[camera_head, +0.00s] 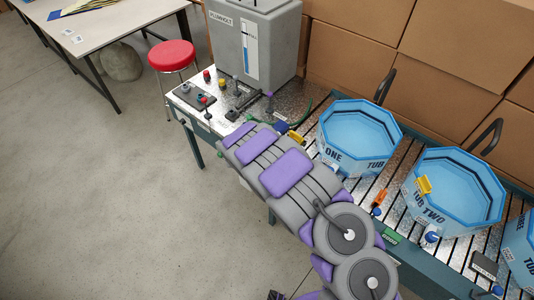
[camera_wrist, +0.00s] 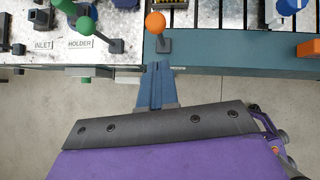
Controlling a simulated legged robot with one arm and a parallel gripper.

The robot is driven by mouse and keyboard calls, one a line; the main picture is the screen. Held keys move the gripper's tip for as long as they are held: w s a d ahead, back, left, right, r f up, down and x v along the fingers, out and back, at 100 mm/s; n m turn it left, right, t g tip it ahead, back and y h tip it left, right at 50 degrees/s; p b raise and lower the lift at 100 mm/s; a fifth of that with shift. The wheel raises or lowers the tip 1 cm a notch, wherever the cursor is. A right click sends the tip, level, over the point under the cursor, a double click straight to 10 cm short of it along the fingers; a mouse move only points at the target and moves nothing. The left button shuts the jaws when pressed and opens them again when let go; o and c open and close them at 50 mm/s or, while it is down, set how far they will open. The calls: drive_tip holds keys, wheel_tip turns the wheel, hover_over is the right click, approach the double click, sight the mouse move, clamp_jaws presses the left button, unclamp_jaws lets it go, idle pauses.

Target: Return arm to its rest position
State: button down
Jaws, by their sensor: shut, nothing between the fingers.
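My gripper (camera_wrist: 157,66) shows in the wrist view as two blue fingers side by side, closed together and empty. The fingers extend past the purple and grey housing at the bottom of that view and overlap the front edge of the workbench (camera_wrist: 235,60). In the head view my grey and purple arm (camera_head: 285,170) reaches from the lower right up and left towards the bench. The fingers cannot be made out clearly there.
Blue tubs one (camera_head: 358,130) and two (camera_head: 452,185) sit on the slatted bench. A grey tank (camera_head: 252,40) stands behind. A green-balled lever (camera_wrist: 85,25) and orange-balled lever (camera_wrist: 155,22) stand near the gripper. A red stool (camera_head: 171,55) stands left; open floor lies in front.

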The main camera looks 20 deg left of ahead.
drive_tip(key=v, duration=0.6)
drive_tip(key=shift+r, duration=0.3)
drive_tip(key=shift+w, duration=0.1)
drive_tip(key=d+r+m+h+b, duration=0.1)
drive_tip(key=d+r+m, duration=0.3)
drive_tip(key=d, duration=0.4)
drive_tip(key=d+r+m+g+h+b, duration=0.1)
drive_tip(key=d+r+m+h, duration=0.1)
drive_tip(key=d+r+m, duration=0.35)
drive_tip(key=d+r+m+h+b, duration=0.1)
drive_tip(key=d+r+m, duration=0.15)
drive_tip(key=d, duration=0.75)
drive_tip(key=s+d+r+m+g+h+b, duration=0.1)
drive_tip(key=s+d+r+m+g+b, duration=0.2)
drive_tip(key=s+d+m, duration=0.45)
drive_tip(key=s+d+r+m+g+y+b, duration=0.25)
drive_tip(key=s+d+m, duration=0.5)
drive_tip(key=s, duration=0.65)
drive_tip(key=s+a+f+m+g+y+b, duration=0.1)
drive_tip(key=s+m+y, duration=0.1)
drive_tip(key=s, duration=0.7)
drive_tip(key=s+a+f+m+g+y+b, duration=0.1)
drive_tip(key=s+m, duration=0.3)
drive_tip(key=s, duration=0.5)
drive_tip(key=shift+s+a+f+m+g+y+b, duration=0.25)
drive_tip(key=shift+a+g+y+b, duration=0.2)
drive_tip(key=shift+a+b, duration=0.3)
